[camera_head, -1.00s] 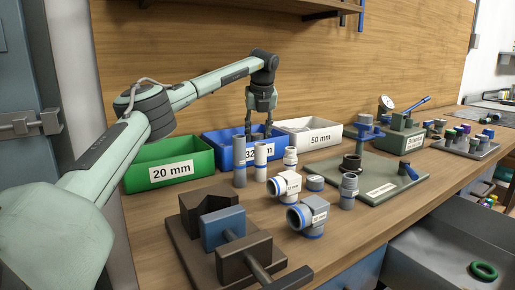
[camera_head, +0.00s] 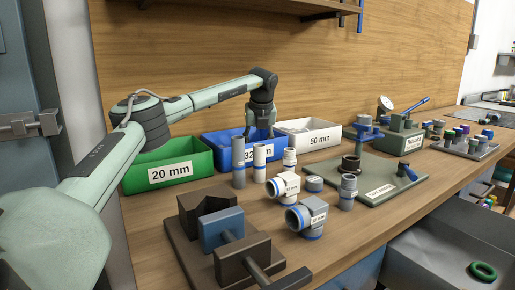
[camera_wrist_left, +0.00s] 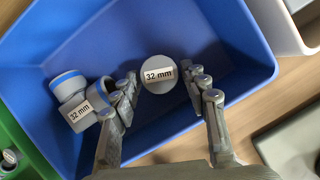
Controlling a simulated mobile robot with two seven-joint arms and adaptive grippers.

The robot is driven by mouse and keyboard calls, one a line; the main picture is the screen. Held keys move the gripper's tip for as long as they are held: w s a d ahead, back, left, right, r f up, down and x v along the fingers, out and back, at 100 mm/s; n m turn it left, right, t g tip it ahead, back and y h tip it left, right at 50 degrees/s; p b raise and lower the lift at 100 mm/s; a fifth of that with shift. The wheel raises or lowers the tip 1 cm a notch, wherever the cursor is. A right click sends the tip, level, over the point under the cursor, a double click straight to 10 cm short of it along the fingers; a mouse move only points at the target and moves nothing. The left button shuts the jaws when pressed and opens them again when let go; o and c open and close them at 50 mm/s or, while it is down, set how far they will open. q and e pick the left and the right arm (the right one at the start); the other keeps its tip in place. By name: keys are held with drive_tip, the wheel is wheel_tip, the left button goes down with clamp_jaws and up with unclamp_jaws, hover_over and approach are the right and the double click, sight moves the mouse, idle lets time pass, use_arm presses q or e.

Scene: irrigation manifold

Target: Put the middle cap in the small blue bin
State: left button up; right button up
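The blue bin (camera_head: 222,150) stands between the green and white bins, its 32 mm label partly hidden by upright pipes. My left gripper (camera_head: 262,134) points down into it, its fingertips partly hidden by the front wall. In the left wrist view, a round grey cap (camera_wrist_left: 159,85) marked 32 mm is inside the blue bin (camera_wrist_left: 225,38). The fingers of my left gripper (camera_wrist_left: 160,74) are spread on either side of the cap, with gaps showing. A grey elbow or tee fitting (camera_wrist_left: 76,97) with blue bands lies in the bin to the left. My right gripper is not in view.
A green 20 mm bin (camera_head: 140,182) and a white 50 mm bin (camera_head: 332,128) flank the blue one. A vise-like block (camera_head: 222,226) is nearer.

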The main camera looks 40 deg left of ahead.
use_arm(q)
drive_tip(key=shift+r, duration=0.1)
drive_tip(key=v, duration=1.1)
drive_tip(key=shift+b, duration=0.3)
drive_tip(key=shift+s+d+r, duration=0.15)
drive_tip(key=shift+d+r, duration=0.05)
drive_tip(key=shift+r, duration=0.3)
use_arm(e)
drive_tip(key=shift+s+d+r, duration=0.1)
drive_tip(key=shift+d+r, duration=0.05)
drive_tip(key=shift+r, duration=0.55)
